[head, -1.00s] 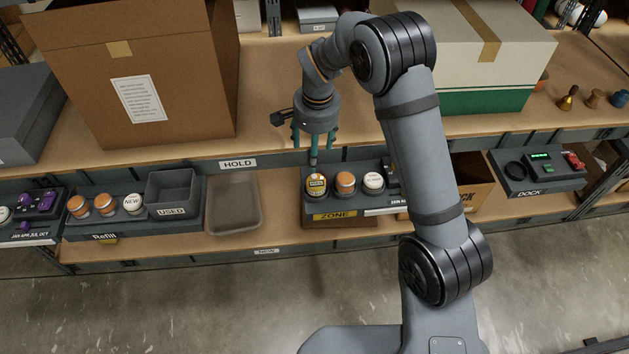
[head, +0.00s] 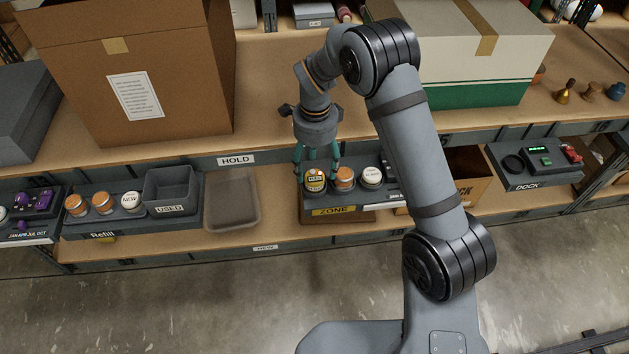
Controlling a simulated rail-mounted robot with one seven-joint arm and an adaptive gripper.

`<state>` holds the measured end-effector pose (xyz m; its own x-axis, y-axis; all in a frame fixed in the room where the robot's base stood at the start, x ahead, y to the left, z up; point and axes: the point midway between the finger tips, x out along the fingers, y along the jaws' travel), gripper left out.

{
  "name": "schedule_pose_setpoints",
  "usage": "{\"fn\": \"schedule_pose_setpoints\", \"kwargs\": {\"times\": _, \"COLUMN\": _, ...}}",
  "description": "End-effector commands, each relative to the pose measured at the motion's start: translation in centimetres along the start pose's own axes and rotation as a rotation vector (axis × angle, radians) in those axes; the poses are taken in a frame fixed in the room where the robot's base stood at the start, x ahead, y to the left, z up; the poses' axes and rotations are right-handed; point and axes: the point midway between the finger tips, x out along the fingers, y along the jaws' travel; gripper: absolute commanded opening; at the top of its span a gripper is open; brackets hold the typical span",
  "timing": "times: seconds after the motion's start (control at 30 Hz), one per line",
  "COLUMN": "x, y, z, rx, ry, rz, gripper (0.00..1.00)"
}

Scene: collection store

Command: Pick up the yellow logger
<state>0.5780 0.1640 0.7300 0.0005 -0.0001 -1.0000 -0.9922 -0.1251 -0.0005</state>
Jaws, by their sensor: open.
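The yellow logger (head: 314,185) appears to be the round yellow-topped piece with a pale label. It stands at the left end of a row on the dark tray marked ZONE (head: 352,211). My gripper (head: 317,171) points down over that end of the tray, with its teal fingers apart and nothing held between them. The fingers appear to be on either side of the yellow logger's top, partly covering its upper edge. I cannot tell whether they touch it.
An orange-topped piece (head: 344,178) and a white-topped piece (head: 371,178) stand close to the right. An empty tan tray (head: 232,224) lies to the left, below the HOLD label. The shelf edge (head: 270,146) is just behind my gripper. A dock (head: 535,166) is farther right.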

Motion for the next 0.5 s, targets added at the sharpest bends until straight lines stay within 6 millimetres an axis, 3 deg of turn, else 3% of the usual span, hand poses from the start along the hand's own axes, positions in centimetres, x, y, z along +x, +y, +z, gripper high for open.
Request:
{"fn": "schedule_pose_setpoints", "kwargs": {"times": 0.23, "x": 3.7, "y": 0.1, "z": 0.1, "rx": 0.000, "ry": 0.001, "rz": 0.003, "gripper": 0.63}}
{"fn": "schedule_pose_setpoints", "kwargs": {"times": 0.5, "x": 4.5, "y": 0.0, "z": 0.2, "rx": -0.001, "ry": 0.000, "rz": 0.000, "gripper": 0.63}}
